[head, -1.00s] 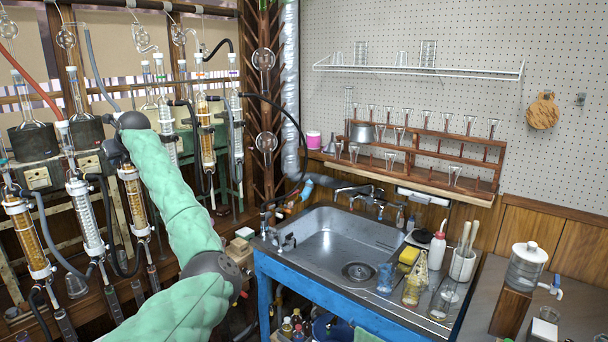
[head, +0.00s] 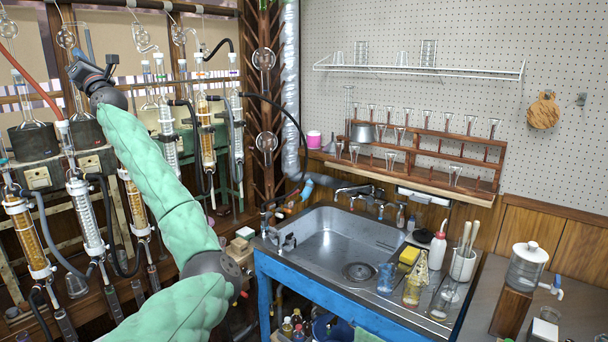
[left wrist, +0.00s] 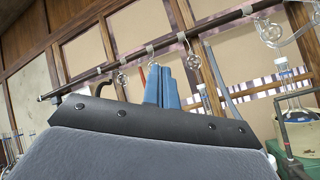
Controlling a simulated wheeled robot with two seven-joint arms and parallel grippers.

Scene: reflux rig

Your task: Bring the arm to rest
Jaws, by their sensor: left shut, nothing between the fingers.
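My left arm, in a green sleeve, comes up from the bottom of the head view. Its left gripper (head: 77,60) is raised in front of the reflux rack at the upper left. In the left wrist view the blue fingers (left wrist: 163,86) stand together, shut and empty, beyond the dark wrist edge. They point up toward the rack's horizontal bar (left wrist: 170,42). I cannot tell from the pictures how near the fingers are to the glassware. My right gripper is not in view.
Condensers (head: 88,222) and flasks (head: 30,135) stand in the rack around and behind my left arm. A blue-framed sink (head: 330,240) stands right of the arm. Bottles and brushes crowd its right side.

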